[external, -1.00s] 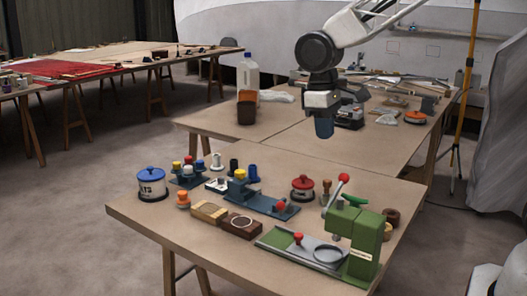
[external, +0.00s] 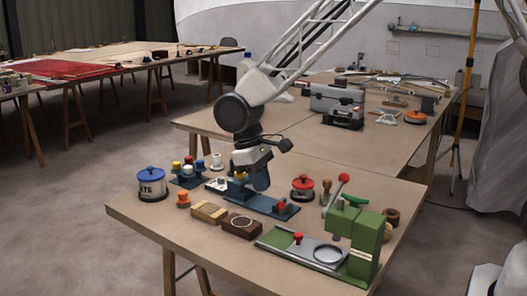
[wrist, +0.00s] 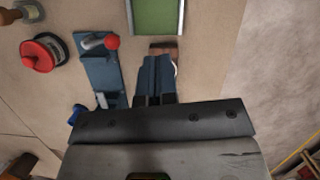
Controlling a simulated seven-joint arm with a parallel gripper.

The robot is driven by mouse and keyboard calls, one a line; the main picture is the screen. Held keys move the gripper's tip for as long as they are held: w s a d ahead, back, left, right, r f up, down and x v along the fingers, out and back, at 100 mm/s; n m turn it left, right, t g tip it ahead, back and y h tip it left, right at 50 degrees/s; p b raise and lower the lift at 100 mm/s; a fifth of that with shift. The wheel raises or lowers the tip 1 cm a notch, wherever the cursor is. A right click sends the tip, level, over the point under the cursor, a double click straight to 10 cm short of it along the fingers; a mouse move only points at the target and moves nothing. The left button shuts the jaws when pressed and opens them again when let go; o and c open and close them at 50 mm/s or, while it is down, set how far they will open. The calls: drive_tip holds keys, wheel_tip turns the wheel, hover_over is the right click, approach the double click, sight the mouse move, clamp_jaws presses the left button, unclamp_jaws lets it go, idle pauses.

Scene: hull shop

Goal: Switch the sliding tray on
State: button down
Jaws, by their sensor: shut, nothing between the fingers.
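The green press (external: 355,238) stands at the front right of the near table. Part of the green base (wrist: 156,14) shows at the top of the wrist view; the knob is out of that view. My gripper (external: 262,187) is shut and empty, with blue fingers (wrist: 157,62). It points down and overlaps the blue fixture in the external view, left of and behind the tray, apart from it.
The blue fixture (external: 270,207) with a red ball (wrist: 112,42) is close to my gripper. A red-lidded pot (external: 302,188), a blue-lidded pot (external: 151,184) and a raised red-ball lever (external: 343,179) stand nearby.

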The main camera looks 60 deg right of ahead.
sight(297, 235)
drive_tip(key=shift+f, duration=0.15)
idle(0.3)
drive_tip(key=x, duration=0.9)
drive_tip(key=shift+f, duration=0.1)
drive_tip(key=s, duration=0.1)
drive_tip(key=s+f, duration=0.1)
drive_tip(key=shift+s+d, duration=0.2)
drive_tip(key=shift+s, duration=0.15)
drive_tip(key=shift+s+d+f, duration=0.1)
drive_tip(key=shift+s+f, duration=0.05)
drive_tip(key=shift+s, duration=0.55)
drive_tip(key=shift+s, duration=1.2)
drive_tip(key=shift+w, duration=0.1)
